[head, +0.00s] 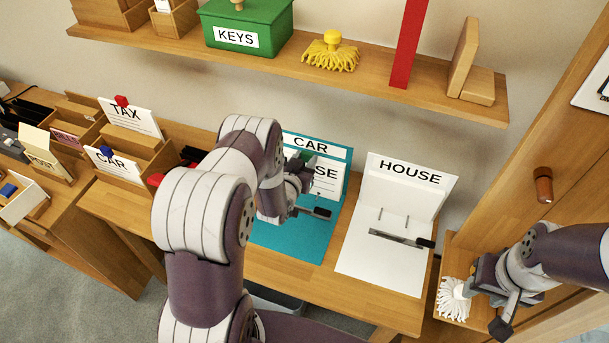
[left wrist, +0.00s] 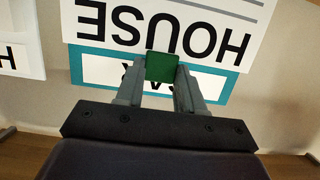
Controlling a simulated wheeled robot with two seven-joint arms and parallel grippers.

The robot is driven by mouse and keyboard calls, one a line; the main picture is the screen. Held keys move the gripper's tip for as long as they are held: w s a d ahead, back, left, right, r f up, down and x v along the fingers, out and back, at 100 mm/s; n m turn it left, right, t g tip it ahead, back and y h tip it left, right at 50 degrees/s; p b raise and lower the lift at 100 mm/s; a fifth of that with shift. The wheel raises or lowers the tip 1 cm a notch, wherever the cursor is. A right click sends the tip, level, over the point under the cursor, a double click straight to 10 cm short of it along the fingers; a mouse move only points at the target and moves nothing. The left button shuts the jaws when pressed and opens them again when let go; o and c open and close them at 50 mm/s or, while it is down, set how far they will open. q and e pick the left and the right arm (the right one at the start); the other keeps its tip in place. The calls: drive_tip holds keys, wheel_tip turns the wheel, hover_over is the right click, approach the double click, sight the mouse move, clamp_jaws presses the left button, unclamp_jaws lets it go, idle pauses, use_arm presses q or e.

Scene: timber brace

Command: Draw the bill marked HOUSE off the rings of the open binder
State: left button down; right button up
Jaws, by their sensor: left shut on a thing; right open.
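The open teal binder (head: 300,238) has a cover labelled CAR standing at its back. A white bill marked HOUSE (head: 328,180) is in front of that cover, mostly hidden by my left arm; its large lettering shows upside down in the left wrist view (left wrist: 165,22). My left gripper (head: 304,178) is shut on a green tab (left wrist: 162,67) at the bill's edge. Whether the bill is still on the rings is hidden. An open white binder labelled HOUSE (head: 380,270) stands to the right, with bare rings. My right gripper (head: 486,298) is open, by a white brush head.
The white brush head (head: 453,300) lies on a small wooden ledge at right. Sorter boxes with TAX (head: 130,115) and CAR cards stand at left. A shelf above holds a green KEYS box (head: 245,25), a yellow brush and a red upright piece.

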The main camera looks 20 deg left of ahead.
use_arm(q)
drive_tip(key=shift+s+r, duration=0.15)
drive_tip(key=shift+s, duration=0.45)
drive_tip(key=shift+s+p, duration=0.5)
drive_tip(key=shift+s, duration=0.35)
idle(0.7)
drive_tip(key=shift+s+d, duration=0.1)
drive_tip(key=shift+s, duration=0.85)
idle(0.4)
